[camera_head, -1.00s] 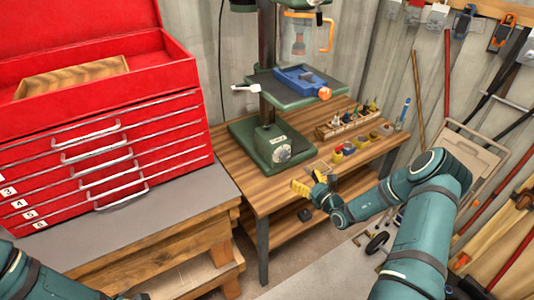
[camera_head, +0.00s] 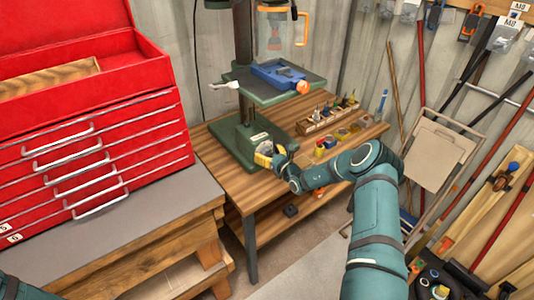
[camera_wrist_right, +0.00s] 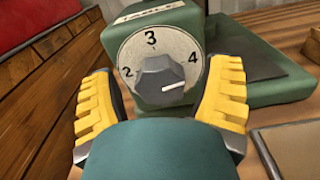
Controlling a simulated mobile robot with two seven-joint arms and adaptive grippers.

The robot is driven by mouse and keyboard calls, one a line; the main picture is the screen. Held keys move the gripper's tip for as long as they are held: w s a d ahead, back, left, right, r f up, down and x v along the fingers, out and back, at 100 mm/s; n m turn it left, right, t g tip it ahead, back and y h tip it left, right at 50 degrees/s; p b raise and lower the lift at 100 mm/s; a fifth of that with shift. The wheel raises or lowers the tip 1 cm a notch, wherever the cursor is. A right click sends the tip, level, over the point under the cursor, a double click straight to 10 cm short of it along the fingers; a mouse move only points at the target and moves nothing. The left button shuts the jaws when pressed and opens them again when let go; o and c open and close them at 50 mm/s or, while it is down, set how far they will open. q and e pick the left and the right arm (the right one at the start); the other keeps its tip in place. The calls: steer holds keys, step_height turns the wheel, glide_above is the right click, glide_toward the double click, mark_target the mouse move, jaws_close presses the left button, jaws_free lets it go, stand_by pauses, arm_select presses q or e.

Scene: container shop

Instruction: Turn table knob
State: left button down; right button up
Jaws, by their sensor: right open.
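A dark grey knob (camera_wrist_right: 160,80) sits on a round white dial (camera_wrist_right: 135,52) on the green base of a drill press (camera_head: 222,135). The numbers 2, 3 and 4 show. The knob's white mark points right, just below the 4. My right gripper (camera_wrist_right: 163,74) is open, with one yellow finger on each side of the dial. The fingers look apart from the knob. In the head view the right gripper (camera_head: 268,157) is at the front of the base and partly hides the dial. My left gripper is out of view.
The drill press stands on a wooden table (camera_head: 225,178) with a bit rack (camera_head: 325,118) and small coloured bins (camera_head: 330,143) to the right. A red tool chest (camera_head: 165,110) is on the left. A folded chair (camera_head: 435,155) leans at the right.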

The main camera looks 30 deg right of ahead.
steer(key=shift+w, duration=0.25)
steer(key=c, duration=1.2)
steer(key=shift+n, duration=0.3)
